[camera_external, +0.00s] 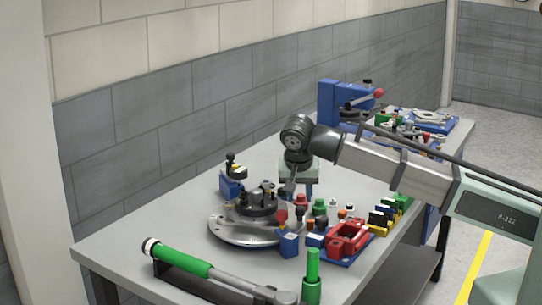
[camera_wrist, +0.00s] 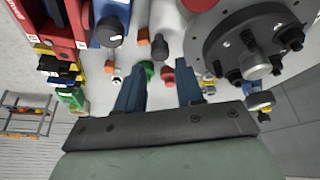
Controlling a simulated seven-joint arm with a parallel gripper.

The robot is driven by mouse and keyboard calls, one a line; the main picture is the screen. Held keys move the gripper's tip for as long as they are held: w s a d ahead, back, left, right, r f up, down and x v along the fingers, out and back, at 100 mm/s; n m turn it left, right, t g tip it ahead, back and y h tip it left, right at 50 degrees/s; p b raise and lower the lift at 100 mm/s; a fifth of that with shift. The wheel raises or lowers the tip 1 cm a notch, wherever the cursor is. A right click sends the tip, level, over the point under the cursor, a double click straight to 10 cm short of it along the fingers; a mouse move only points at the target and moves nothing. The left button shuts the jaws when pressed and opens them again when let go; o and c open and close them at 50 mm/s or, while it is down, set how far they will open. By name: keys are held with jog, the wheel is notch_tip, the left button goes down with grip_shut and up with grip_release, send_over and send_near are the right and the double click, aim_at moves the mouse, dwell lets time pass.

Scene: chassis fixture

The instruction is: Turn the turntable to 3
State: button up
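The turntable (camera_external: 222,229) is a round metal disc with a dark hub on the grey table. A lever with a red knob (camera_external: 281,216) is at its right side. In the wrist view the dark, bolted hub (camera_wrist: 213,40) fills the upper right, and a red knob (camera_wrist: 200,4) is cut off by the top edge. My gripper (camera_external: 301,187) points down just behind and to the right of the turntable, apart from the knob. In the wrist view the two blue fingers of my gripper (camera_wrist: 160,80) are spread with nothing held between them. No position numbers are legible.
Small green and red pegs stand close to my fingers. A red fixture (camera_external: 348,241) on a blue base and a blue block (camera_external: 289,244) stand right of the turntable. A green-handled tool (camera_external: 182,260) lies in front. A blue machine (camera_external: 328,103) stands at the back.

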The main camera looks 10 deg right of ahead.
jog(key=v, duration=0.9)
dwell(0.3)
